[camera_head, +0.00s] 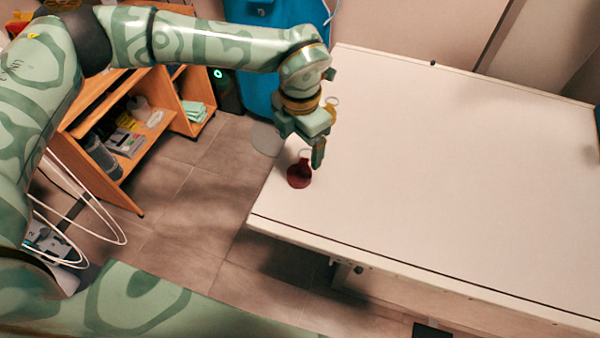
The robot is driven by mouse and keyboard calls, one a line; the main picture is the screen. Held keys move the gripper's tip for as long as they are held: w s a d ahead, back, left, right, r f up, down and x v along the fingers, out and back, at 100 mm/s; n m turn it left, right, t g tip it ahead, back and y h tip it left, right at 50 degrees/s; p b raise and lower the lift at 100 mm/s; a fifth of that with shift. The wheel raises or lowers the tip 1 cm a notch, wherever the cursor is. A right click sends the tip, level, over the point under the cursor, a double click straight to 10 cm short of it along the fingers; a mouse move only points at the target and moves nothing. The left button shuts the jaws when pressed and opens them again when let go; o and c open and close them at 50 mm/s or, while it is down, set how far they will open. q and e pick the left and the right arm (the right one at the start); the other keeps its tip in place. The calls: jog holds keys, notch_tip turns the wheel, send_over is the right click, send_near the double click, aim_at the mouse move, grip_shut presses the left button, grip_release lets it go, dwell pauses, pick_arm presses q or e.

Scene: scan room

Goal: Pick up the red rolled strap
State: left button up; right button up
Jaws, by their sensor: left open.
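The red rolled strap (299,175) sits on the white table (430,190), close to its left edge. It is a small dark red bundle with a narrow upper part. My left gripper (311,158) points down just above and behind the strap, near its upper part. The gripper is open, and the strap appears to rest on the table. One finger shows clearly; the other is hard to make out. Whether a finger touches the strap cannot be told. My right gripper is out of view.
A wooden shelf (102,101) with boxes and folded green cloths (194,111) stands on the floor at the left. A blue object (258,92) stands behind my left arm. The rest of the tabletop is bare. Tiled floor shows between shelf and table.

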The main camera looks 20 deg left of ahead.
aim_at(300, 172)
pick_arm(q)
notch_tip(300, 172, down, 9)
jog(key=shift+s+d+r+b, duration=0.1)
jog(key=shift+s+r+b, duration=0.1)
jog(key=shift+b, duration=0.55)
jog(key=shift+r, duration=0.1)
jog(key=c, duration=1.1)
